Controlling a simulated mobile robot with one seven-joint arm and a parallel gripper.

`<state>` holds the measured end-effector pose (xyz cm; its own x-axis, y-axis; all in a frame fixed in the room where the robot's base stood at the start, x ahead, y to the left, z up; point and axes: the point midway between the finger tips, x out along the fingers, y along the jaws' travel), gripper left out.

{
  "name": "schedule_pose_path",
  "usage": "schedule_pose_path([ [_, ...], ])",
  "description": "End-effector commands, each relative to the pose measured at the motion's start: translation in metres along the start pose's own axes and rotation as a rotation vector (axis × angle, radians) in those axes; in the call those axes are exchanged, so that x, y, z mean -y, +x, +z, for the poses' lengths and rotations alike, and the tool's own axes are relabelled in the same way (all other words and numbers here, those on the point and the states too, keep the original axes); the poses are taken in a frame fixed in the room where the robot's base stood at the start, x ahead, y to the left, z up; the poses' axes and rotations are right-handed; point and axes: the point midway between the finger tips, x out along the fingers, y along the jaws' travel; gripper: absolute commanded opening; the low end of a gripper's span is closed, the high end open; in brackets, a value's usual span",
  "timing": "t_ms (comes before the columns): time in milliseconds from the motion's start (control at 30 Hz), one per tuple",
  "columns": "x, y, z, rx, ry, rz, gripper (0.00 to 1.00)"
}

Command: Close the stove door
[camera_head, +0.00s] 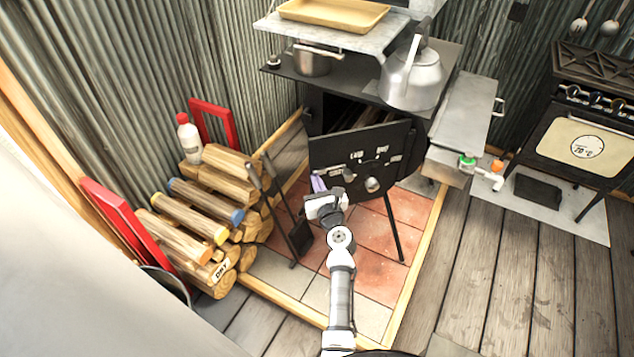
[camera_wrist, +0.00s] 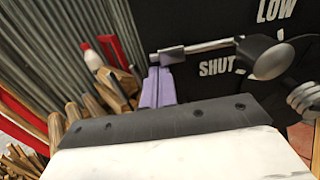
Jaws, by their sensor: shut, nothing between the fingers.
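The black stove door (camera_head: 350,148) stands ajar, swung out from the stove body. A dark opening with wood inside shows above and behind it. The door has white lettering, and "LOW" and "SHUT" show on it in the wrist view (camera_wrist: 215,25). A metal handle bar (camera_wrist: 205,47) ends at the door's left edge. My gripper (camera_head: 317,184) is at the lower left of the door, its purple fingers shut and empty. In the wrist view the fingers (camera_wrist: 158,88) are just below the handle's end; I cannot tell whether they touch it.
A kettle (camera_head: 412,80) and a pot (camera_head: 312,60) stand on the stove top. Stacked logs (camera_head: 215,215) and a white-red bottle (camera_head: 188,138) are at the left. Fire tools (camera_head: 290,215) stand near my arm. A metal tank (camera_head: 468,118) with a tap is at the right.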

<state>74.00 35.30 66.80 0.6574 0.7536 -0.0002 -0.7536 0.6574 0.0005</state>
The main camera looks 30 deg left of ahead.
Motion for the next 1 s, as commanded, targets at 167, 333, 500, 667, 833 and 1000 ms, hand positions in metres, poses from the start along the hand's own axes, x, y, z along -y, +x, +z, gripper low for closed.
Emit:
schedule_pose_path([
  [167,-0.001,0.014,0.003,0.0,0.003,-0.036,0.0],
  [333,-0.003,0.041,0.004,0.001,0.003,-0.12,0.0],
  [500,0.0,0.078,0.003,0.002,0.002,-0.239,0.0],
  [667,0.007,0.112,0.0,0.005,0.001,-0.349,0.0],
  [833,0.016,0.139,-0.004,0.006,0.0,-0.445,0.0],
  [1000,0.026,0.162,-0.006,0.007,0.0,-0.529,0.0],
])
